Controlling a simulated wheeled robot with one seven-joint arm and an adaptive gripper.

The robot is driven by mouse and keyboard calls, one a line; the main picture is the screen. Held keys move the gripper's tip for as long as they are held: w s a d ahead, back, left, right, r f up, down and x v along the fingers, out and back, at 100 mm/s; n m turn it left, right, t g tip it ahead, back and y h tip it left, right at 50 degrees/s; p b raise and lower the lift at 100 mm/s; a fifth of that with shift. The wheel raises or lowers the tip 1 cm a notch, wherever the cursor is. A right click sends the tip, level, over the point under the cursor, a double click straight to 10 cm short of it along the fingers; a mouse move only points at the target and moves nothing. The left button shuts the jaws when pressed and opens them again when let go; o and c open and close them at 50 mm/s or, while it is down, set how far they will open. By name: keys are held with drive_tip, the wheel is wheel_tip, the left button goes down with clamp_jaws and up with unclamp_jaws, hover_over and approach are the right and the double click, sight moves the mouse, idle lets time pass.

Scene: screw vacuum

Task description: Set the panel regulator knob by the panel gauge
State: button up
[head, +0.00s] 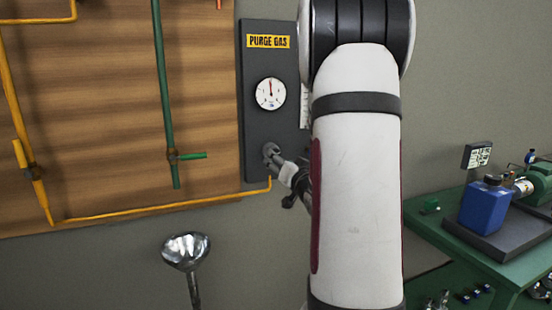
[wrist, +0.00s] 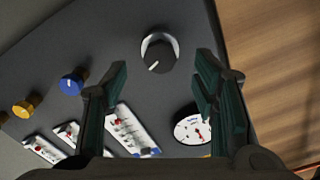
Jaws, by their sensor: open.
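The panel regulator knob (wrist: 160,52) is black with a white pointer line and a pale ring behind it. The panel gauge (head: 271,94) is a white dial below the yellow PURGE GAS label; its red needle points about straight up. In the wrist view the gauge (wrist: 190,131) is partly hidden by the right finger. My gripper (wrist: 161,66) is open, its fingertips apart on either side of the knob's direction, with nothing between them seen gripped. In the head view my gripper (head: 283,166) is at the panel's lower part; contact with the knob cannot be told.
The dark panel (head: 257,50) also carries a blue knob (wrist: 73,82), a yellow knob (wrist: 26,107) and several flowmeters (wrist: 131,129). An orange pipe (head: 165,208) runs below the panel. A green bench (head: 440,238) with a blue container (head: 486,207) stands right. My arm hides the panel's right side.

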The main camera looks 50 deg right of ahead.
drive_tip(key=v, duration=0.5)
idle(0.5)
drive_tip(key=a+r+n+g+y+p, duration=0.1)
drive_tip(key=a+n+g+y, duration=0.15)
drive_tip(key=a, duration=0.85)
drive_tip(key=a+r+n+g+y+p, duration=0.2)
drive_tip(key=a+n+g, duration=0.1)
drive_tip(key=a, duration=0.7)
drive_tip(key=s+a+n+g+y+p, duration=0.1)
drive_tip(key=s+a+n+g+y, duration=0.3)
drive_tip(key=s+a, duration=1.4)
drive_tip(key=shift+s+a+f+n+g+y+p, duration=0.15)
drive_tip(key=shift+a+f+n+g+y+p, duration=0.2)
drive_tip(key=shift+n+g, duration=0.5)
drive_tip(key=shift+d, duration=0.15)
